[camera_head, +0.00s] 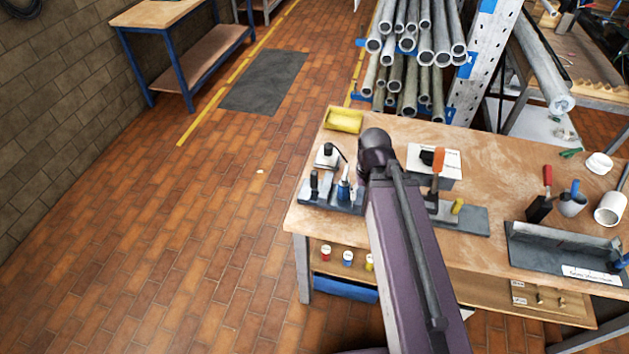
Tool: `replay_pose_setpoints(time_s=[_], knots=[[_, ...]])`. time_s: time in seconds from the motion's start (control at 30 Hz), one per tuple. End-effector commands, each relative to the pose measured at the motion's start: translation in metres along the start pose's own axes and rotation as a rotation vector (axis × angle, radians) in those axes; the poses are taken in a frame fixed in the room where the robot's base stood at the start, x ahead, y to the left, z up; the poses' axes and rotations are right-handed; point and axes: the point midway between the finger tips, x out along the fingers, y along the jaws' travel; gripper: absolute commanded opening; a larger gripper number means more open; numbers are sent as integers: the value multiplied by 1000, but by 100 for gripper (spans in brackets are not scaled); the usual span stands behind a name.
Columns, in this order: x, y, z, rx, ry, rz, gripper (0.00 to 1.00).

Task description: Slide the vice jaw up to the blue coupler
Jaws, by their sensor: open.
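The blue coupler (344,190) appears as a small blue upright piece on a grey fixture base (318,194) at the left end of the workbench. A dark upright piece with a black knob (314,184) stands on the same base, left of the blue piece with a gap between them. It may be the vice jaw, but I cannot tell for sure. My arm (405,245) reaches up over the bench and covers the right side of this fixture. My gripper is not visible.
The wooden bench (500,160) also holds a yellow tray (344,121), a grey plate with an orange-handled clamp (437,160), a grey trough (560,248) and a white mug (610,208). A pipe rack (415,50) stands behind.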

Motion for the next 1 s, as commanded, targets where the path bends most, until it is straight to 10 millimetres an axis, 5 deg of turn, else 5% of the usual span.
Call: replay_pose_setpoints(time_s=[0.3,0.7,0.77,1.0], knots=[[44,0,0,-1,0,0,69],[47,0,0,-1,0,0,69],[47,0,0,-1,0,0,57],[47,0,0,-1,0,0,57]])
